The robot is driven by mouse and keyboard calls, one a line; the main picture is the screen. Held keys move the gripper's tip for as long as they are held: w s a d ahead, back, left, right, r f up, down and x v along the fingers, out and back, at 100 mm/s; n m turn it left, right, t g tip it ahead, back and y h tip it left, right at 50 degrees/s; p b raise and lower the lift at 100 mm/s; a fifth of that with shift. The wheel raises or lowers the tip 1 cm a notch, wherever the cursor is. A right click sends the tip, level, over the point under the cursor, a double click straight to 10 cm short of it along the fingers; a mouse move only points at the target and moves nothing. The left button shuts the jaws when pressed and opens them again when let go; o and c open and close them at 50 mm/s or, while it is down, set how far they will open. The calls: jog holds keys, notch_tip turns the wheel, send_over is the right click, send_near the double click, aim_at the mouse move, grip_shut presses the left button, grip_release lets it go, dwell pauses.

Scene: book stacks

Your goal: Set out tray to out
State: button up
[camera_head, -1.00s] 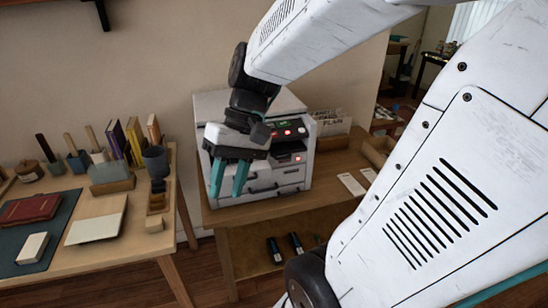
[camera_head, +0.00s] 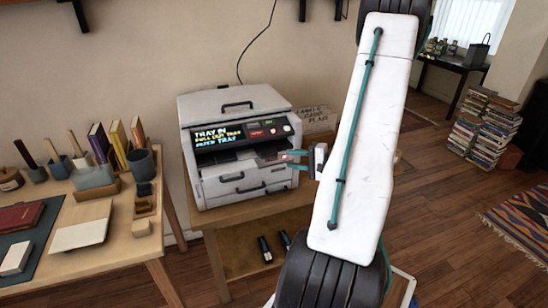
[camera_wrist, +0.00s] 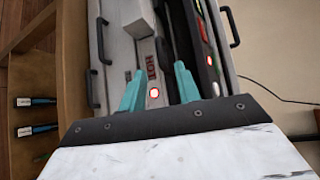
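The white printer (camera_head: 235,150) stands on a wooden table against the wall. Its lit display (camera_head: 218,134) carries yellow and blue text that seems to read "TRAY IN", with smaller lines about pulling out and pushing the tray. Below it is a dark slot (camera_head: 222,156), then drawer fronts with dark handles (camera_head: 250,188). My gripper (camera_head: 288,160) is at the printer's right front, teal fingers pointing at it. In the wrist view my gripper (camera_wrist: 160,78) has its fingers apart with nothing held. Between them show a red light (camera_wrist: 154,93) and a "HOT" label (camera_wrist: 152,67). Contact cannot be told.
A left table (camera_head: 115,245) holds books, brushes, a dark cup (camera_head: 141,163) and a pale board (camera_head: 82,232). Two dark bottles (camera_head: 265,250) lie on the shelf under the printer. Book stacks (camera_head: 484,125) stand on the floor at right. Floor between is clear.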

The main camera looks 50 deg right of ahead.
jog(key=x, duration=0.7)
jog(key=shift+w, duration=0.25)
grip_shut()
jog(key=shift+s, duration=0.1)
